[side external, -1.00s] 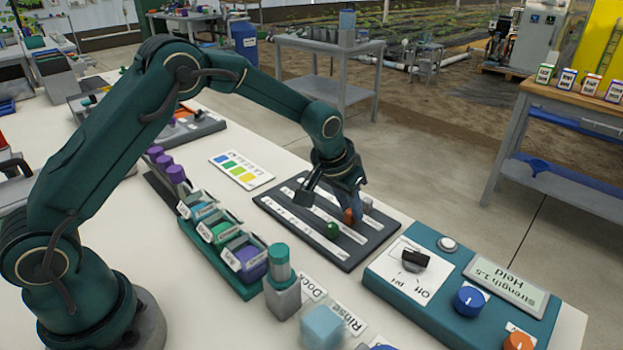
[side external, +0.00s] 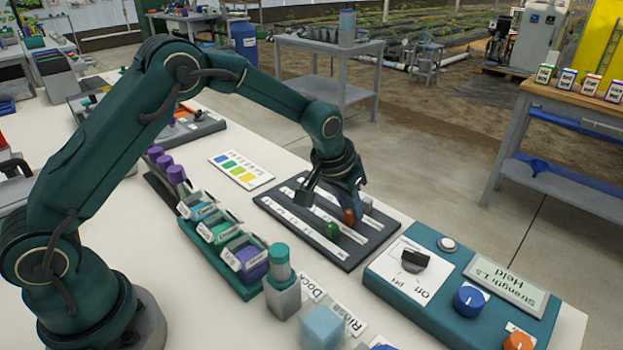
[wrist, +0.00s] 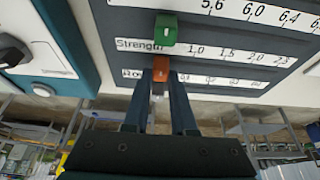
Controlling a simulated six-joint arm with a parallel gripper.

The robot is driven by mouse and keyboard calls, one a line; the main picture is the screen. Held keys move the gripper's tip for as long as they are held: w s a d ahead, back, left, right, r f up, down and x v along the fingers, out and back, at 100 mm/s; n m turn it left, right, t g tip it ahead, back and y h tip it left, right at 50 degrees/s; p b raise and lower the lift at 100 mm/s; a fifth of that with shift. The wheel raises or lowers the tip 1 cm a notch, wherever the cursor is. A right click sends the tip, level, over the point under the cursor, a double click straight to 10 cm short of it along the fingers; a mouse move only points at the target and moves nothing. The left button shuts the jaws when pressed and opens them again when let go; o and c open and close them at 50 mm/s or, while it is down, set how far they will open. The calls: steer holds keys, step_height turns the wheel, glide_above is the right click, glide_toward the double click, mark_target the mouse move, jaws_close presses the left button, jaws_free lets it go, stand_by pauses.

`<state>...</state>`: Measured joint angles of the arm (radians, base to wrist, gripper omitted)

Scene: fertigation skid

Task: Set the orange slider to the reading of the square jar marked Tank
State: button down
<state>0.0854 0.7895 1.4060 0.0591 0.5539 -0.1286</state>
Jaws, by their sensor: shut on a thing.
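My gripper (wrist: 160,80) is shut on the orange slider (wrist: 161,66), a finger on each side. In the wrist view the slider stands at the left part of its row, beside the row's partly hidden label, with the printed numbers to its right. The side view shows the orange slider (side external: 350,216) under my gripper on the dark slider board (side external: 293,234). Square jars with coloured contents, teal (side external: 204,211), green (side external: 222,232) and purple (side external: 249,263), stand in a green rack. Their labels are too small to tell which is Tank.
A green slider (side external: 332,230) sits close to the orange one, in the Strength row. A colour card (side external: 241,170) lies behind the rack. A teal control box (side external: 455,290) with knobs stands to the right. A teal-capped bottle (side external: 281,282) stands near the rack's front end.

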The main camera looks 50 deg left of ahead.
mark_target(325, 201)
steer(key=shift+a, duration=0.1)
stand_by(0.3)
steer(key=a, duration=0.8)
steer(key=shift+d, duration=0.1)
steer(key=c, duration=0.7)
jaws_free()
steer(key=shift+v, duration=2.6)
steer(key=shift+r, duration=0.1)
